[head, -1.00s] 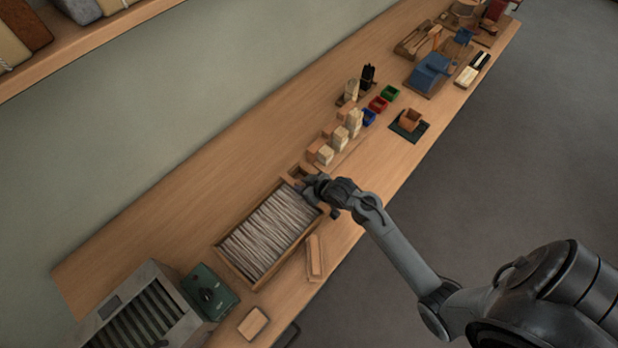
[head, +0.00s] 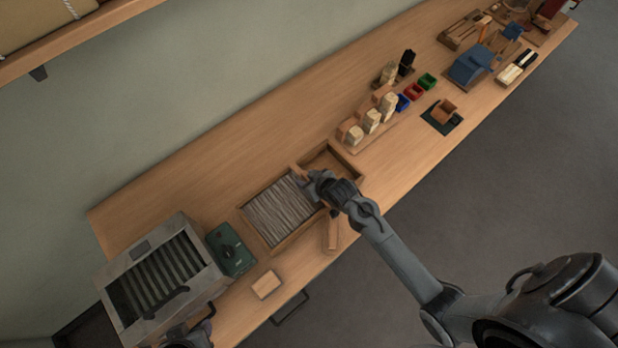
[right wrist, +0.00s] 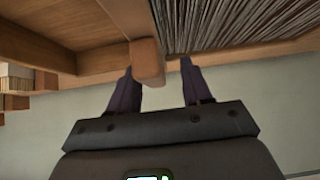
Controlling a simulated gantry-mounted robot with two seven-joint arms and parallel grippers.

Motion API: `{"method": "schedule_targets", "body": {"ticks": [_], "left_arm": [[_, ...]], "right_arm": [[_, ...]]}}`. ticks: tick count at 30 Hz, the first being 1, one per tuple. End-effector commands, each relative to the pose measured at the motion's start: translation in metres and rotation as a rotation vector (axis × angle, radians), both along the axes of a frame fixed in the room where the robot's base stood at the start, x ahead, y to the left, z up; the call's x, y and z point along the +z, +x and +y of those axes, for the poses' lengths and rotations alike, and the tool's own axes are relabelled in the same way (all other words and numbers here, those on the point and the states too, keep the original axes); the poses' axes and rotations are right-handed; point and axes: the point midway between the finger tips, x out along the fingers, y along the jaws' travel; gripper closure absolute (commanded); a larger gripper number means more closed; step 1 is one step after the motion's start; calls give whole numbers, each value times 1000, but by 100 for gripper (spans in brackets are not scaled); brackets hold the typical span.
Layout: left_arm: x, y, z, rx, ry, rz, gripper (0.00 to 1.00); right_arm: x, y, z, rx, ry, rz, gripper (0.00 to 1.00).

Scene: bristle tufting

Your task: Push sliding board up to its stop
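The sliding board (head: 300,175) stands across the long wooden tray (head: 286,245), against the end of the packed grey bristles (head: 283,212). The bristles fill the lower-left part of the tray; the part beyond the board is empty. In the right wrist view the board (right wrist: 130,20) has a wooden end block (right wrist: 147,62). My right gripper (right wrist: 158,75) is open, with the block between its fingers. The left finger is close to the block, and a gap shows at the right finger. In the head view my right gripper (head: 312,184) covers part of the board. My left gripper cannot be made out clearly; dark parts show at the bottom edge.
A green box (head: 230,250) and a slatted metal box (head: 160,275) stand at the tray's lower left. A loose wooden block (head: 331,235) lies beside the tray's front, and a small wooden piece (head: 267,284) lies nearer. Wooden blocks (head: 371,120) stand beyond the tray.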

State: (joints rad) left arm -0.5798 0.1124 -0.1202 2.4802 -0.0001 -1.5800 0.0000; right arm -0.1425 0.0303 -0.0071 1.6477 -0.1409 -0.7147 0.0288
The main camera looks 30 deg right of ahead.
Motion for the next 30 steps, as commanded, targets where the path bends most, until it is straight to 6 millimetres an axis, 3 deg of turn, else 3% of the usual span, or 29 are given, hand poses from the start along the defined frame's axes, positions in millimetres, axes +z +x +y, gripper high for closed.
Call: {"method": "schedule_targets", "body": {"ticks": [10, 24, 30], "left_arm": [[1, 0, 1, -1, 3, 1, 57], [8, 0, 3, -8, 14, 1, 57], [9, 0, 3, -7, 12, 0, 57]], "right_arm": [[7, -8, -2, -2, -1, 2, 51], [60, -61, -9, -1, -2, 1, 51], [73, -73, -11, 0, -2, 1, 51]]}}
